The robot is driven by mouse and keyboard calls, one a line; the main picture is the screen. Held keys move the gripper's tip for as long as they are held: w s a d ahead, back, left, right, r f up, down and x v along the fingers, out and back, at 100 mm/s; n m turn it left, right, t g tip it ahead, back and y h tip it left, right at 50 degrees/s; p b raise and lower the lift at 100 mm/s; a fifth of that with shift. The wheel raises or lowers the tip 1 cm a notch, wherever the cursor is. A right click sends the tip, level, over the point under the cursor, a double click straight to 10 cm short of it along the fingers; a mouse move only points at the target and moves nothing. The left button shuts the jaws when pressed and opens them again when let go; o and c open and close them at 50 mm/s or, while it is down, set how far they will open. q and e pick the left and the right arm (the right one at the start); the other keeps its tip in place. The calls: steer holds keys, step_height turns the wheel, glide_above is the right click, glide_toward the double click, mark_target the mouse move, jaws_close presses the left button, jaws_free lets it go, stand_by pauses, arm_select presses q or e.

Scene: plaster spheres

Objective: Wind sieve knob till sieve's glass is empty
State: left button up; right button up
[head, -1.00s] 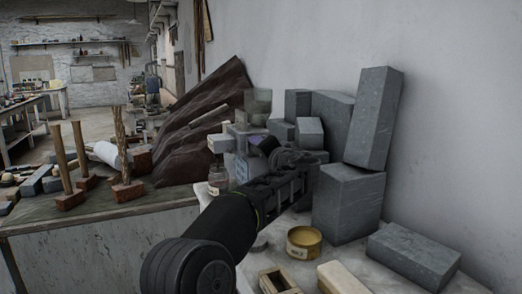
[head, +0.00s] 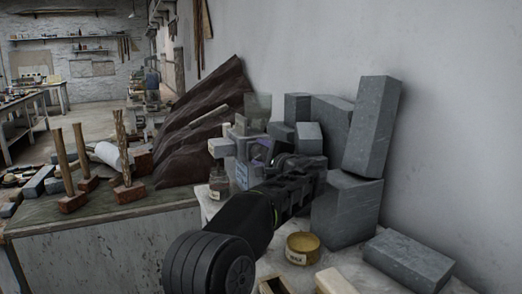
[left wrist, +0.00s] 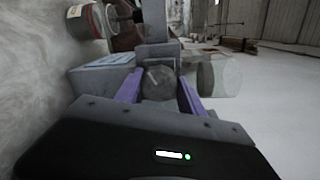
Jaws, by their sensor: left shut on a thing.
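The sieve (head: 242,176) is a grey box-shaped device at the back of the worktop; my left arm covers much of it. Its see-through glass (head: 258,106) stands on top; it also shows at the right in the left wrist view (left wrist: 222,76). I cannot tell how much the glass holds. My left gripper (head: 266,153) is at the sieve's near side. In the left wrist view its purple fingers (left wrist: 160,90) are shut on the sieve's round dark knob (left wrist: 158,84), which has a pale line on its face. My right gripper is out of view.
A labelled jar (head: 218,186) stands left of the sieve. Grey blocks (head: 345,210) are stacked close on the right by the wall. A yellow tin (head: 303,248) and a small wooden box (head: 275,285) are in front. Wooden-handled mallets (head: 128,190) stand on the left bench.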

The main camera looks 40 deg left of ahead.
arm_select(q)
steer(key=shift+m, duration=0.6)
steer(key=shift+f, duration=0.1)
steer(key=o, duration=1.4)
steer(key=shift+c, duration=0.2)
steer(key=shift+d, duration=0.15)
steer(key=shift+s+d, duration=0.15)
steer(key=shift+d, duration=0.1)
steer(key=b+v, duration=0.1)
steer(key=v, duration=0.6)
